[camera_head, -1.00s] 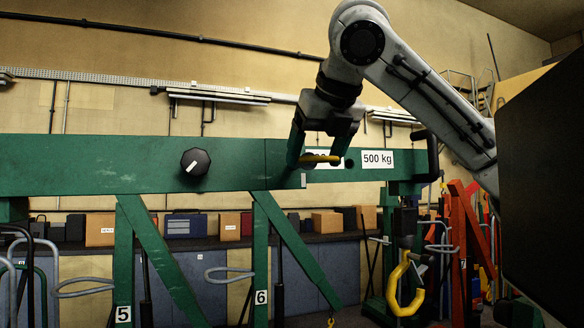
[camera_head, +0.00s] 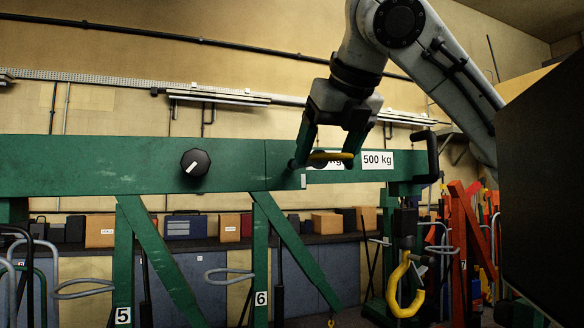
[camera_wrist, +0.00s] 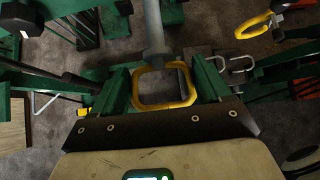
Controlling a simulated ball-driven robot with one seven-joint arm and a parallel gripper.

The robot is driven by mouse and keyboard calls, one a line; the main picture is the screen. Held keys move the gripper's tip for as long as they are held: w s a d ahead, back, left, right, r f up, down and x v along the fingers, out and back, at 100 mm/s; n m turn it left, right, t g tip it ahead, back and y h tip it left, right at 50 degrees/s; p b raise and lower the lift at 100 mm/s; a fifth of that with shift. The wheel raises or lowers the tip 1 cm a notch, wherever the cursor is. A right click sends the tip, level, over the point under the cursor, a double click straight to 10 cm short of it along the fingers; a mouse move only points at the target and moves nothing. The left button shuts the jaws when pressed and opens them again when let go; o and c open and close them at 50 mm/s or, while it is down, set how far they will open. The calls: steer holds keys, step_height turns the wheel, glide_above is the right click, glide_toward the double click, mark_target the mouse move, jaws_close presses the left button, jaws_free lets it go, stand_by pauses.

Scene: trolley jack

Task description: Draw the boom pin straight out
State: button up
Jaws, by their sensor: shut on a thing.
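The boom pin has a yellow loop handle (camera_head: 340,156) in front of the green boom (camera_head: 90,165). In the wrist view a grey shaft (camera_wrist: 153,25) runs from this yellow loop (camera_wrist: 165,103) up to the top edge of the picture. My gripper (camera_head: 325,160) is shut on the loop, which lies between its green fingers. My gripper also shows in the wrist view (camera_wrist: 163,88). The far end of the shaft is out of sight, so I cannot tell whether it is still inside the boom.
A black knob (camera_head: 195,162) sits on the boom left of my gripper. A "500 kg" label (camera_head: 377,160) and a black handle (camera_head: 432,157) are to the right. A yellow hook (camera_head: 404,285) hangs below the boom's right end. Green legs stand below the boom.

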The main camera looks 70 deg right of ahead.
steer(key=shift+s+a, duration=0.1)
stand_by(0.3)
steer(key=p+v, duration=0.2)
steer(key=v, duration=0.1)
steer(key=shift+s+a, duration=0.3)
